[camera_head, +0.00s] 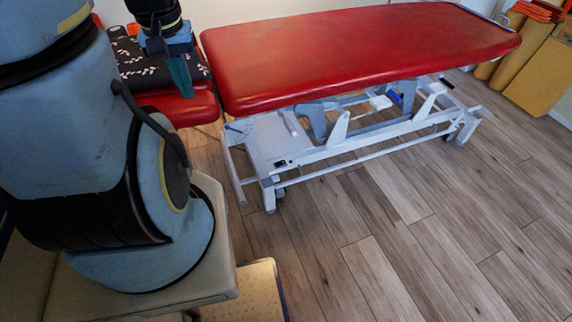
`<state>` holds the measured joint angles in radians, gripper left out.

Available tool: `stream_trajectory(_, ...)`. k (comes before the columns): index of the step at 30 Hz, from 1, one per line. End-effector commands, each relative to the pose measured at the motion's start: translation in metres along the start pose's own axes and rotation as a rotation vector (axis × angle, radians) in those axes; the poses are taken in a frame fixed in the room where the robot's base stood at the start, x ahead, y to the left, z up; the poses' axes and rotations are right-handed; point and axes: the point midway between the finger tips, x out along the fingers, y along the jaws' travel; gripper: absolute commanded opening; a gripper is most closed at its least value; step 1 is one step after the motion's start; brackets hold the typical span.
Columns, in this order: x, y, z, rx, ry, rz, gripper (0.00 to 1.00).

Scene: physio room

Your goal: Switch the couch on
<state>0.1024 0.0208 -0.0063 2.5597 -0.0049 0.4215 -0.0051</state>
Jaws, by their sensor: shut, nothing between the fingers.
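The couch has a long red padded top (350,50) on a white and grey metal frame (340,155). A small black switch-like part (281,163) sits on the white frame below the near left end of the top. Its on or off position is too small to tell. My gripper (183,88) points down at the upper left, in front of the couch's head section. It is shut and empty, apart from the black part and to its upper left.
A red head section (185,106) carries a black cloth with white leaf patterns (130,62). Tan padded blocks (530,75) with orange items (540,10) stand at the upper right. The wood floor (400,240) in front of the couch is clear.

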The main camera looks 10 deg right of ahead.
Motion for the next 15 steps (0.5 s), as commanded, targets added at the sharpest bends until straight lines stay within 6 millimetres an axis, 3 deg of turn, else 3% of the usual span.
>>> stream_trajectory(1,0.018,0.000,0.003,0.000,-0.001,0.000,0.00)
stream_trajectory(15,0.179,0.000,0.025,0.000,0.001,0.001,0.00)
